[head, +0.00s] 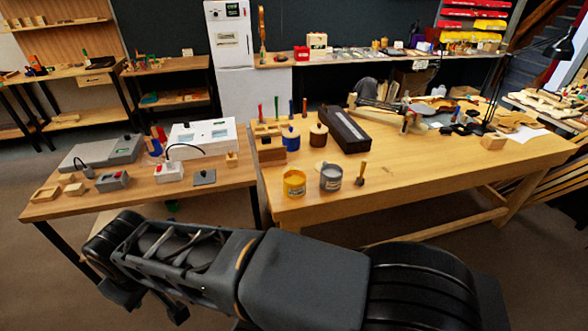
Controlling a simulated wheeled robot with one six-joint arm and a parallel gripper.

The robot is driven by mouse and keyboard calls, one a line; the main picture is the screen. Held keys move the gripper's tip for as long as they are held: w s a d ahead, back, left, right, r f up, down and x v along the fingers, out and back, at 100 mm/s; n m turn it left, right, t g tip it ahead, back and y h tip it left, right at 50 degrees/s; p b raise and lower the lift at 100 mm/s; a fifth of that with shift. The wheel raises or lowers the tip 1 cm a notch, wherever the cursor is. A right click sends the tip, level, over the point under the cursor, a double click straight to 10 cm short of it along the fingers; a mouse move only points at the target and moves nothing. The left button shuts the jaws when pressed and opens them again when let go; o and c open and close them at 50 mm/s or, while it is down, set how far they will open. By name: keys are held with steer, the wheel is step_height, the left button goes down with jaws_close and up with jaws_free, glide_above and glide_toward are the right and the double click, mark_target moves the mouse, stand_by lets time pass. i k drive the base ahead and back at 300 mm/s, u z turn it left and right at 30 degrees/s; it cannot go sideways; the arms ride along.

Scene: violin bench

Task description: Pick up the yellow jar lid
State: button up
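A yellow jar (294,186) stands upright near the front left edge of the right wooden bench (400,200). Its round top looks yellow-orange; I cannot tell whether that is a lid or the contents. A grey jar (331,180) stands just right of it. A small pale flat piece (319,167) shows behind the two jars, too small to identify. My arm lies folded across the foreground, well in front of the jars.
A blue jar (291,141) and a brown jar (318,139) with knobbed tops stand behind. A long dark case (345,131) lies beside them. A small wooden-handled tool (361,175) stands right of the grey jar. The bench front right of it is clear.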

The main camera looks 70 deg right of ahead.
mark_target(288, 168)
steer(key=z, duration=0.8)
steer(key=i, duration=0.9)
steer(key=z, duration=1.15)
steer(key=i, duration=0.25)
steer(key=z, duration=0.2)
